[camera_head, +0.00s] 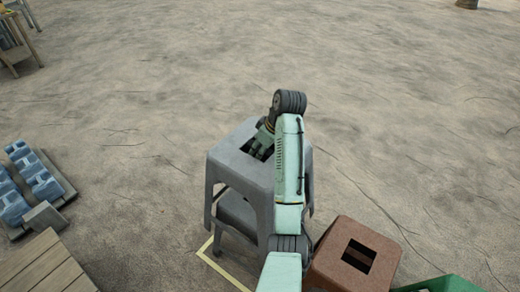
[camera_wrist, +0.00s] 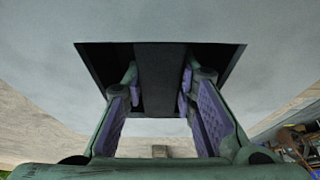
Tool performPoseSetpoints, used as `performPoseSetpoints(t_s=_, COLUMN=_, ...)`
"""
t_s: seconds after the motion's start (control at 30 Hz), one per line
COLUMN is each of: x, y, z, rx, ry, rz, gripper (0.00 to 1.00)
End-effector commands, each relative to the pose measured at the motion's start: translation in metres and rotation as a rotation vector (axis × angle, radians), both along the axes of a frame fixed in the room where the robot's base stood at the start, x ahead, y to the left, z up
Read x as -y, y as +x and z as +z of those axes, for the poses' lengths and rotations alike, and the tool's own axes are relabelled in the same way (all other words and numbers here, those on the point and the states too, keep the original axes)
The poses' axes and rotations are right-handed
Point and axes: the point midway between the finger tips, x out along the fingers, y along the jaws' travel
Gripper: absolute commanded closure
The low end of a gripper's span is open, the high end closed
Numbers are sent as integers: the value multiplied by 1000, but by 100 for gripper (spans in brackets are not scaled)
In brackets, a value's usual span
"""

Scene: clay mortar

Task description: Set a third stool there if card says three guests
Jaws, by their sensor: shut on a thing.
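A grey stool (camera_head: 226,163) with a square hole in its seat stands upright at the middle of the head view. Its pale seat (camera_wrist: 60,25) fills the top of the wrist view. My gripper (camera_head: 262,142) reaches down into the seat hole. In the wrist view my gripper (camera_wrist: 160,88) has its purple pads on either side of a dark bar across the hole, shut on the stool. A darker grey stool-like piece (camera_head: 238,214) shows under the seat, between the legs. A brown stool (camera_head: 335,238) with a square hole stands to the right. No card is in view.
A yellow outline (camera_head: 222,270) lies on the ground by the grey stool's legs. A green item (camera_head: 448,284) is at the lower right edge. Blue-grey blocks (camera_head: 40,178) and a plank surface (camera_head: 45,268) are at the left.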

Motion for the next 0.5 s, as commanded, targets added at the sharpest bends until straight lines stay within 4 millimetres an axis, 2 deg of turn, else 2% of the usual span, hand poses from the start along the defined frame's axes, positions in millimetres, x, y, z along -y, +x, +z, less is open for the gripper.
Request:
performPoseSetpoints(t_s=0.03, x=0, y=1, z=13, rx=4, ry=1, rz=0, gripper=100)
performPoseSetpoints(t_s=0.5, x=1, y=1, z=59, rx=7, ry=-1, rz=-1, gripper=100)
